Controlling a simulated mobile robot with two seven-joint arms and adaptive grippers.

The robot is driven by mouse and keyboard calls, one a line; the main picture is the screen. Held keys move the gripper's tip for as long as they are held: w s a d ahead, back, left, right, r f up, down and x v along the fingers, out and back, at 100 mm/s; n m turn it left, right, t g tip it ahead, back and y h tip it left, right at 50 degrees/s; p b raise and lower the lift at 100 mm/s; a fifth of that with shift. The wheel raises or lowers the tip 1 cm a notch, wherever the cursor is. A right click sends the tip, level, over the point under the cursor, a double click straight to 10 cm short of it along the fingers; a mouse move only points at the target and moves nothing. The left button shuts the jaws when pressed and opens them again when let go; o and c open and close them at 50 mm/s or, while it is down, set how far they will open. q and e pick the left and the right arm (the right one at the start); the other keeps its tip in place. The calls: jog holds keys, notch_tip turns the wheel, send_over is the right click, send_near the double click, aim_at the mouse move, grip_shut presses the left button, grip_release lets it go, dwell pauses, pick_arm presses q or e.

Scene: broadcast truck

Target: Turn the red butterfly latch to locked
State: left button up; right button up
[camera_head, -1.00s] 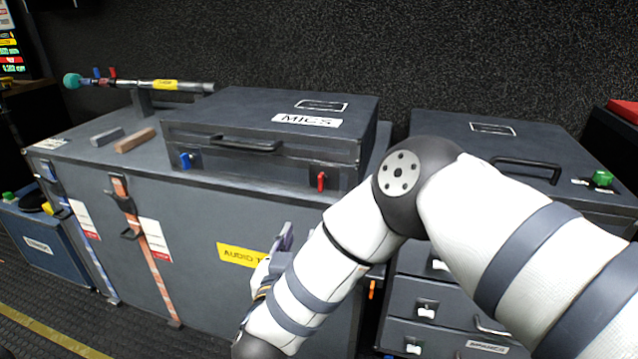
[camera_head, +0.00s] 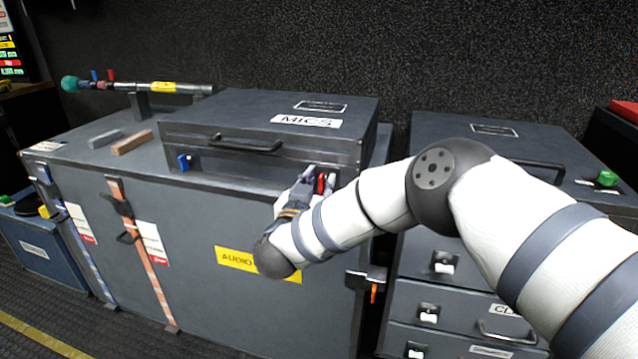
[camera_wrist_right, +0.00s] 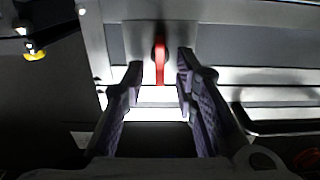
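The red butterfly latch (camera_head: 321,183) is on the front right of the dark case labelled MICS (camera_head: 246,157). In the right wrist view the red latch (camera_wrist_right: 160,60) hangs upright on its plate, between and just beyond the fingertips. My right gripper (camera_head: 310,180) is at the latch in the head view. Its fingers (camera_wrist_right: 158,75) are open, one on each side of the latch, with gaps showing and nothing gripped. The fingers partly hide the latch plate in the head view. My left gripper is not in view.
The MICS case sits on a large grey trunk with a yellow label (camera_head: 235,258). A blue latch (camera_head: 184,162) is on the case's left front. A drawer cabinet (camera_head: 420,262) stands to the right. A brown block (camera_head: 132,142) lies left of the case.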

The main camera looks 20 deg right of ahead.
grip_shut()
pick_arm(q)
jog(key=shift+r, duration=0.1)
pick_arm(e)
jog(key=shift+s+r+m, duration=0.1)
jog(key=shift+m, duration=0.2)
jog(key=m, duration=0.3)
jog(key=shift+d+p, duration=0.2)
jog(key=shift+p, duration=0.2)
jog(key=m, duration=0.4)
jog(key=shift+s+d, duration=0.2)
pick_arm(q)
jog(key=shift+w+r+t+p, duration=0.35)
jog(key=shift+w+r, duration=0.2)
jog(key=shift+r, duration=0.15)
pick_arm(e)
jog(key=m, duration=0.7)
jog(key=f+m, duration=0.1)
jog(key=m, duration=0.2)
jog(key=shift+d, duration=0.15)
jog(key=shift+m, duration=0.3)
